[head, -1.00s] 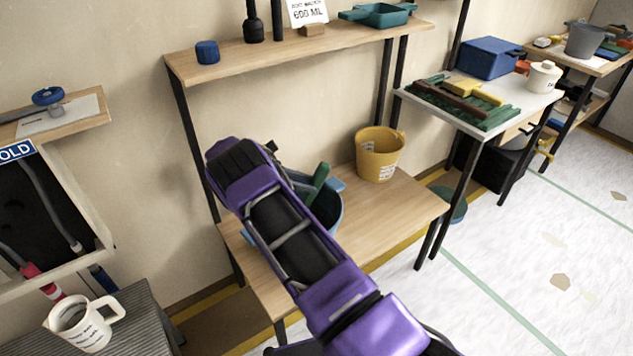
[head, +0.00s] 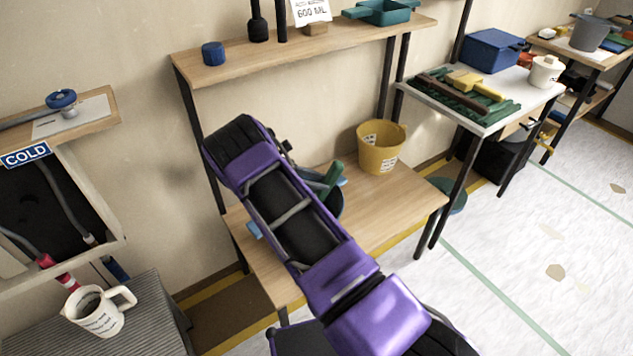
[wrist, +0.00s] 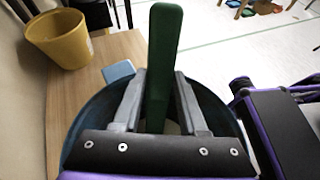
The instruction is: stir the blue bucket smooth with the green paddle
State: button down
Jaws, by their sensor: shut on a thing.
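The blue bucket (head: 336,206) stands on the wooden bench, mostly hidden behind my purple arm in the head view. In the wrist view its rim (wrist: 221,112) curves around below my gripper. The green paddle (head: 332,176) sticks up out of the bucket, and its handle also shows in the wrist view (wrist: 165,50). My gripper (wrist: 160,95) is over the bucket, with its two grey fingers on either side of the paddle's handle, shut on it. The paddle's lower end and most of the bucket's contents are hidden.
A yellow bucket (head: 381,147) stands on the bench (head: 405,200), right of the blue bucket. A shelf (head: 345,44) with a blue cup (head: 213,53) runs above. A white-topped table (head: 535,92) is at right. Bare bench lies between the buckets and the front edge.

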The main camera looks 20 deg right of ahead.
jog(key=d+r+p, duration=0.1)
jog(key=r+p, duration=0.1)
jog(key=r, duration=0.1)
jog(key=d+r+p, duration=0.1)
jog(key=r+p, duration=0.1)
jog(key=r, duration=0.1)
jog(key=d+r+p, duration=0.2)
jog(key=r, duration=0.2)
jog(key=shift+s, duration=0.4)
jog(key=s+d+r, duration=0.1)
jog(key=d+r, duration=0.3)
jog(key=r, duration=0.6)
jog(key=shift+d+r, duration=0.2)
jog(key=shift+r, duration=0.1)
jog(key=shift+r, duration=0.1)
jog(key=shift+r, duration=2.4)
